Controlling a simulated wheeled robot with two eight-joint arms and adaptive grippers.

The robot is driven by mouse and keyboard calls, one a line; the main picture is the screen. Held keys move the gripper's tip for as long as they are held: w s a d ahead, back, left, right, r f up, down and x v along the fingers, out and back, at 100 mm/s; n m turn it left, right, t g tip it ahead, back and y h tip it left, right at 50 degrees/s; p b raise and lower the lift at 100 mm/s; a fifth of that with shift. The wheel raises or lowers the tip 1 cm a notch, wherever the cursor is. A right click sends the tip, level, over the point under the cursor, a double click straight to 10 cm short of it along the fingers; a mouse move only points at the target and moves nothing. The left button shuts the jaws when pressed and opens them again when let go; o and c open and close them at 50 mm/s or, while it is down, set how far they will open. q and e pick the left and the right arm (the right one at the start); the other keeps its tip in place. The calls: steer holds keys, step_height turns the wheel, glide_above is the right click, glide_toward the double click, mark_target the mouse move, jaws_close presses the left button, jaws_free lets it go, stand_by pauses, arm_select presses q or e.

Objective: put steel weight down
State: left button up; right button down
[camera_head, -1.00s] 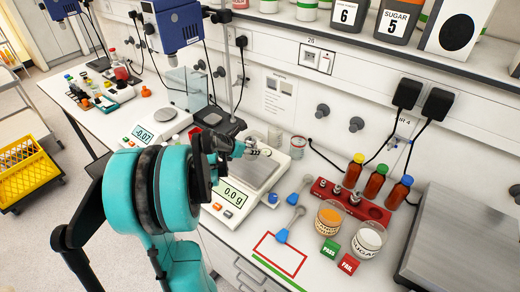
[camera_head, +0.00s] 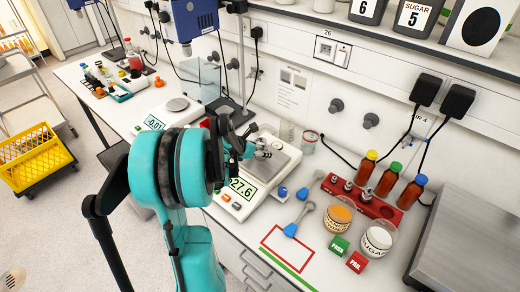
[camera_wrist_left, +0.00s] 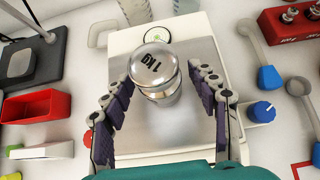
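The steel weight (camera_wrist_left: 153,70), a shiny cylinder with a rounded, marked top, stands on the steel pan (camera_wrist_left: 178,128) of the balance in the left wrist view. In the head view the weight (camera_head: 264,152) shows just past my left gripper (camera_head: 243,148). That gripper is open: its purple-padded fingers stand on either side of the weight, with a visible gap at each side. The balance display (camera_head: 242,189) is partly covered by my arm and shows digits like 27.6. My right gripper is not in view.
A blue-ended spoon (camera_head: 298,220) lies right of the balance, near a red outlined rectangle (camera_head: 263,240). A red tray (camera_wrist_left: 45,112) lies left of the balance. Shelf and wall sockets are behind.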

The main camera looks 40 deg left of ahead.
arm_select(q)
steer(key=shift+r, duration=0.25)
steer(key=p+v, duration=0.3)
steer(key=v, duration=0.9)
steer(key=s+d+m+g, duration=0.1)
steer(key=s+d+m, duration=0.2)
steer(key=d+m, duration=0.6)
steer(key=s+d+m, duration=0.2)
steer(key=d+m, duration=0.8)
steer(key=m, duration=0.5)
steer(key=s+d+m+g, duration=0.1)
steer(key=s+d+m, duration=0.2)
steer(key=d+m, duration=0.7)
steer(key=shift+s+r+m+g, duration=0.25)
steer(key=shift+s+m+g, duration=0.1)
steer(key=shift+m, duration=0.65)
